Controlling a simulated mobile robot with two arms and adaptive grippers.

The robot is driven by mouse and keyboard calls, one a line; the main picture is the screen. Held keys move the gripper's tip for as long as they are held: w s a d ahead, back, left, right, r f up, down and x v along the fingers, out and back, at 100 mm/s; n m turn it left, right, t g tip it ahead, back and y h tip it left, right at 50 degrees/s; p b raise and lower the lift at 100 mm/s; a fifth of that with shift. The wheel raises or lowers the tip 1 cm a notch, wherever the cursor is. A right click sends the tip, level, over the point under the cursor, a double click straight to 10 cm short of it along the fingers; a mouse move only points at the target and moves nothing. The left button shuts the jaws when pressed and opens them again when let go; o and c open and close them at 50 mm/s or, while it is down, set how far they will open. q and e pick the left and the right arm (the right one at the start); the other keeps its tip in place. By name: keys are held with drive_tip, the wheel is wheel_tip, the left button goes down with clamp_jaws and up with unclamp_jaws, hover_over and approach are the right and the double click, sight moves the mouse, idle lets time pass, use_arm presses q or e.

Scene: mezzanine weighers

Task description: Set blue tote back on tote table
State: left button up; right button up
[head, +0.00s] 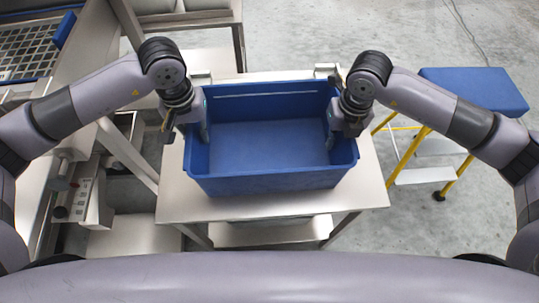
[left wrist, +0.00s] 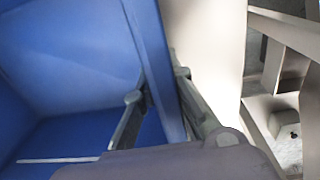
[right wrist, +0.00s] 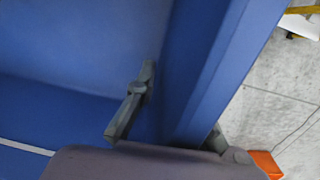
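The blue tote (head: 262,183) is empty and upright, and appears to rest on the steel table (head: 372,190). My left gripper (head: 202,128) is at its left wall, with one finger inside and one outside. In the left wrist view the fingers (left wrist: 163,88) close on that wall (left wrist: 160,60). My right gripper (head: 335,132) straddles the right wall in the same way. In the right wrist view the inner finger (right wrist: 132,105) lies by the wall (right wrist: 215,70), and the outer finger is mostly hidden behind the rim.
A yellow step stool with a blue top (head: 475,88) stands right of the table. Steel frames and a machine with a control box (head: 88,200) stand at the left. Another steel bench (head: 190,20) is behind. Open concrete floor lies at the back right.

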use_arm(q)
drive_tip(key=o, duration=0.3)
drive_tip(key=shift+r, duration=0.1)
use_arm(e)
drive_tip(key=o, duration=0.3)
drive_tip(key=shift+d, duration=0.15)
drive_tip(key=shift+o, duration=0.2)
use_arm(q)
drive_tip(key=r, duration=1.1)
drive_tip(key=shift+a, duration=0.25)
drive_tip(key=shift+r, duration=0.45)
use_arm(e)
drive_tip(key=shift+r, duration=0.15)
drive_tip(key=r, duration=1.1)
drive_tip(key=shift+d+r, duration=0.3)
drive_tip(key=shift+r, duration=0.05)
